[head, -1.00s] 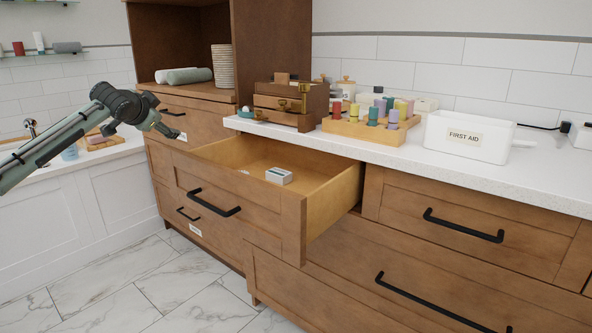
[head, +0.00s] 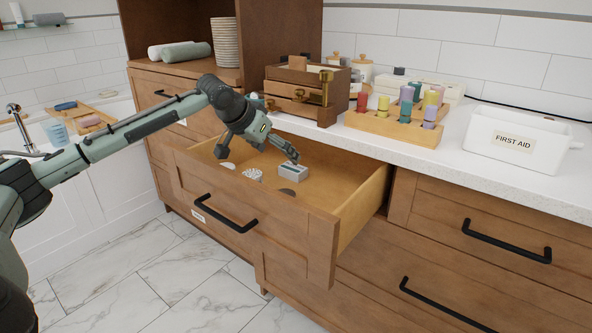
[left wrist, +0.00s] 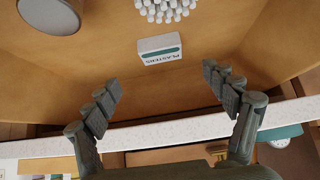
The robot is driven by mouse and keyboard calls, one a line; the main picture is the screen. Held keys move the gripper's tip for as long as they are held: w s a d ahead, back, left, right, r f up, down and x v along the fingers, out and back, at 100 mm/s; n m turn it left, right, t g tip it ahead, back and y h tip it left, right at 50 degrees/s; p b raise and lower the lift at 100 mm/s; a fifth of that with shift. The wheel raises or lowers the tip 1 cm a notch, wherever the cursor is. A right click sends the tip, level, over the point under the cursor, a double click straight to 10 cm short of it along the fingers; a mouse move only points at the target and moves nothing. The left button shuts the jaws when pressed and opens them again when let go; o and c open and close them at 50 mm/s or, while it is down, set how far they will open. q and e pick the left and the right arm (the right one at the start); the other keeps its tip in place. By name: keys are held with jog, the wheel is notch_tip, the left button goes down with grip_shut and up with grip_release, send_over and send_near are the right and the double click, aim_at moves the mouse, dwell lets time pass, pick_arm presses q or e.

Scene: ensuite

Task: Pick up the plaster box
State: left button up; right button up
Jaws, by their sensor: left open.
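The plaster box (head: 292,172) is a small white box with a grey-green band, lying in the open wooden drawer (head: 350,210). In the left wrist view the plaster box (left wrist: 160,50) shows its "PLASTERS" label, upside down, ahead of the fingertips and roughly between their lines. My left gripper (head: 286,154) is over the drawer, just above and behind the box in the head view. Its fingers are spread in the left wrist view (left wrist: 163,85), with nothing between them. My right gripper is not in view.
The counter holds a wooden organizer (head: 300,95), a tray of coloured rolls (head: 395,128) and a FIRST AID box (head: 520,140).

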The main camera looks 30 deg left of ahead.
aim_at(291, 168)
pick_arm(q)
jog(key=x, duration=0.4)
jog(key=shift+a, duration=0.1)
jog(key=x, duration=0.5)
jog(key=shift+s+a+b, duration=0.1)
jog(key=shift+b, duration=0.25)
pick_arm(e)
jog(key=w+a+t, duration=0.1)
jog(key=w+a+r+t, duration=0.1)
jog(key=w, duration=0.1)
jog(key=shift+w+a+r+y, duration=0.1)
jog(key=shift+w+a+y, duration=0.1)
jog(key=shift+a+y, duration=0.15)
pick_arm(q)
jog(key=shift+c, duration=0.4)
jog(key=c, duration=0.9)
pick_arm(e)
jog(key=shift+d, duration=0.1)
